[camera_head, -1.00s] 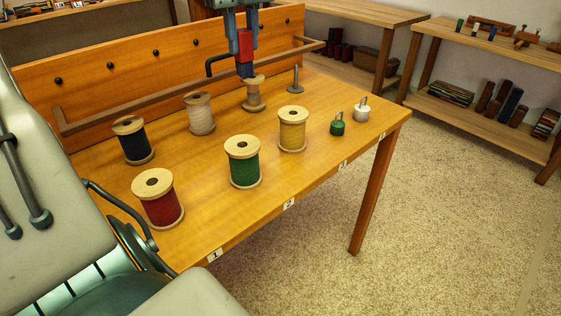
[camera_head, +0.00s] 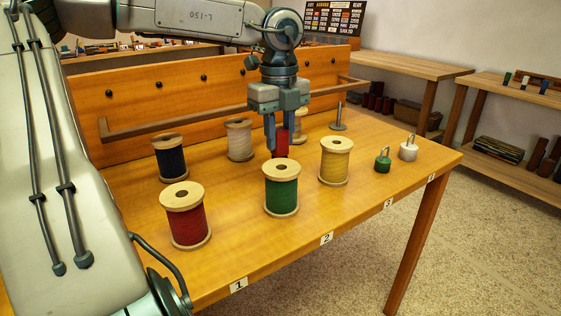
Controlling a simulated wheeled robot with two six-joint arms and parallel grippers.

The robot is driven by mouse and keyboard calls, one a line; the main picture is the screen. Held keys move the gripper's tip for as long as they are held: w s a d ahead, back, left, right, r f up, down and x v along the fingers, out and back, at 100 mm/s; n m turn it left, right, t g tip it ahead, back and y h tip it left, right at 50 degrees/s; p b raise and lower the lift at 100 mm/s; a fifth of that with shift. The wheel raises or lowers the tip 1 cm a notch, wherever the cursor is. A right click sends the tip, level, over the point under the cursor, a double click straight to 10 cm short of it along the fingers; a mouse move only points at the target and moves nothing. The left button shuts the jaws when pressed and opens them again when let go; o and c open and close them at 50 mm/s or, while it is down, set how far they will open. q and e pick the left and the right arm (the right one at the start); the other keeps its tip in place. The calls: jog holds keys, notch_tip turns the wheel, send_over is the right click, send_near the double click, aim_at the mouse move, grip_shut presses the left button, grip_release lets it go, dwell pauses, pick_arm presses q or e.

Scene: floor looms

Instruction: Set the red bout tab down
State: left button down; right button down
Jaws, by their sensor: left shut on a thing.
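The red bout tab (camera_head: 281,142) is between the fingers of my left gripper (camera_head: 279,136), which is shut on it. The gripper points down over the wooden table (camera_head: 330,232), just behind the green spool (camera_head: 282,188). The tab's lower end comes close to the top of that spool in the picture. I cannot tell whether the tab touches the table. My right gripper is not in view.
Around it stand a red spool (camera_head: 185,216), a navy spool (camera_head: 170,158), a white spool (camera_head: 239,140), a yellow spool (camera_head: 334,161) and a partly hidden tan one (camera_head: 300,127). Green (camera_head: 382,161) and white weights (camera_head: 408,149) stand right. The front edge has number labels.

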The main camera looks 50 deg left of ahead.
aim_at(280, 160)
pick_arm(q)
notch_tip(280, 160, down, 6)
jog(key=shift+r+b, duration=0.1)
jog(key=shift+b, duration=0.45)
jog(key=c, duration=1.1)
grip_release()
jog(key=shift+c, duration=0.2)
